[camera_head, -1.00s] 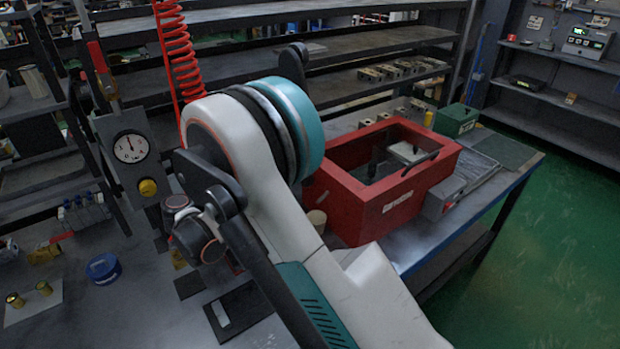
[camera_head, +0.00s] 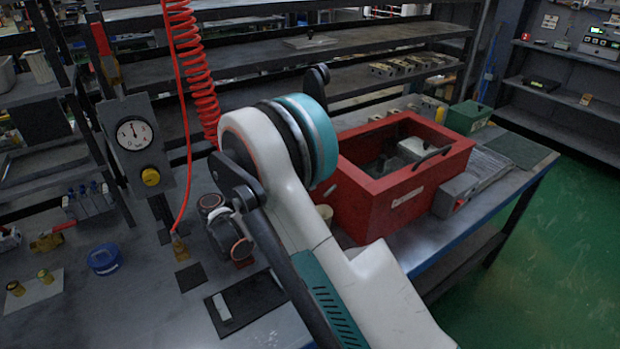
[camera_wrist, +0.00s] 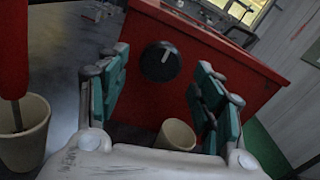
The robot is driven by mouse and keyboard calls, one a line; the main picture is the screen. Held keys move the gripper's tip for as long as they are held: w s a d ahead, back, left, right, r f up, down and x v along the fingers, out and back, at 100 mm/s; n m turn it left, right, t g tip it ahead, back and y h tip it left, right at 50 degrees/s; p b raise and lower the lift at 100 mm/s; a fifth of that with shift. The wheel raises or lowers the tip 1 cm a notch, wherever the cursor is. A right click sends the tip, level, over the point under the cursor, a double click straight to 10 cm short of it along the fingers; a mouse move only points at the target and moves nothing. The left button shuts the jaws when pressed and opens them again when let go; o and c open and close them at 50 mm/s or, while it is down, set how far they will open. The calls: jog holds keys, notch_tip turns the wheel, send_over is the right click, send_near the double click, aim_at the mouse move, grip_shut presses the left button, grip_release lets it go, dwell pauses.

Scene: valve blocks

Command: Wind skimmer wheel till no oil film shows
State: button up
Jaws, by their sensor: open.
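A red open-topped tank (camera_head: 385,215) stands on the bench in the head view. In the wrist view its red front wall (camera_wrist: 215,75) carries a round black knob (camera_wrist: 160,61) with a pale pointer mark, likely the skimmer wheel. My gripper (camera_wrist: 162,85) is open, one teal-padded finger on each side of the knob in the picture. Nothing shows between the pads, and I cannot tell the gap to the knob. In the head view my arm hides the gripper and knob. No oil film can be made out inside the tank.
A beige cup (camera_wrist: 176,135) stands below the knob, close to the right finger. Another cup (camera_wrist: 24,135) is at the left under a red upright thing. A red coiled hose (camera_head: 192,65) and a gauge panel (camera_head: 137,140) stand left of my arm. A grey box (camera_head: 457,192) adjoins the tank.

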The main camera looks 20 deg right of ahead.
jog(key=shift+b+x, duration=0.4)
jog(key=shift+x, duration=1.5)
jog(key=shift+c, duration=0.6)
jog(key=c, duration=1)
